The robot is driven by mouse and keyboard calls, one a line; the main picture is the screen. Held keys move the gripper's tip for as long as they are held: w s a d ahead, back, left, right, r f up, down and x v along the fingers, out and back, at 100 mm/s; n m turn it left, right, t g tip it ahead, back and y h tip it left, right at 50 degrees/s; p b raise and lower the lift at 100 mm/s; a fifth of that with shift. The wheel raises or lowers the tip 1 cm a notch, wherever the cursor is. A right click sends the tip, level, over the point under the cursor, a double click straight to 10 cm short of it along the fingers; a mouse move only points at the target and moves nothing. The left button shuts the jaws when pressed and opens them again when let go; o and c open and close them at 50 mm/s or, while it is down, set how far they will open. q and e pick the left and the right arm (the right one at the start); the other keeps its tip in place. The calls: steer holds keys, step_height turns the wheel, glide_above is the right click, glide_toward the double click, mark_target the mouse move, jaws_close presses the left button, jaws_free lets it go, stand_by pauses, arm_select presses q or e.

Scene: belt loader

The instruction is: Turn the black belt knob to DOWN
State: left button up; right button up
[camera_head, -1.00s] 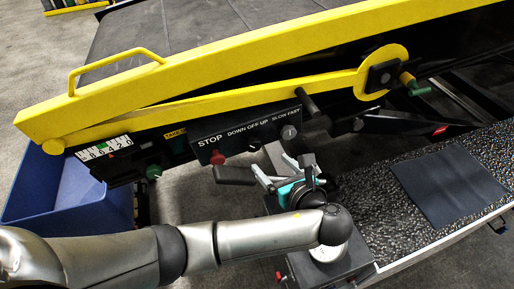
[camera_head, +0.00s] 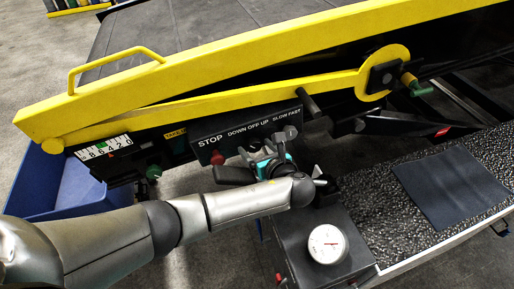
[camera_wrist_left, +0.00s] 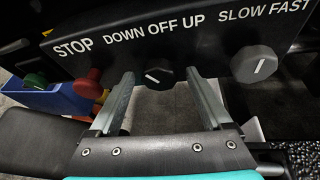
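The black belt knob (camera_wrist_left: 158,76) sits under the label DOWN OFF UP on the black control panel (camera_head: 240,132). A short white mark on it points to the left, slightly up, in the left wrist view. My left gripper (camera_wrist_left: 160,82) is open, one finger on each side of the knob, with gaps visible on both sides. In the head view my left gripper (camera_head: 262,152) is just below the panel and hides the knob. My right gripper is not in view.
A red stop button (camera_wrist_left: 88,84) is left of the knob, and a grey SLOW FAST knob (camera_wrist_left: 254,64) is right of it. A green knob (camera_head: 153,172) and a blue bin (camera_head: 65,195) are farther left. A gauge (camera_head: 327,244) stands below right.

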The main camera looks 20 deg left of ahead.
arm_select(q)
jaws_close()
steer(key=shift+s+r+n+p, duration=0.1)
steer(key=shift+n+p, duration=0.3)
steer(key=shift+p, duration=0.45)
steer(key=shift+n+t+h+p, duration=0.3)
steer(key=shift+h+p, duration=0.1)
steer(key=shift+o, duration=0.4)
jaws_free()
steer(key=v, duration=1.5)
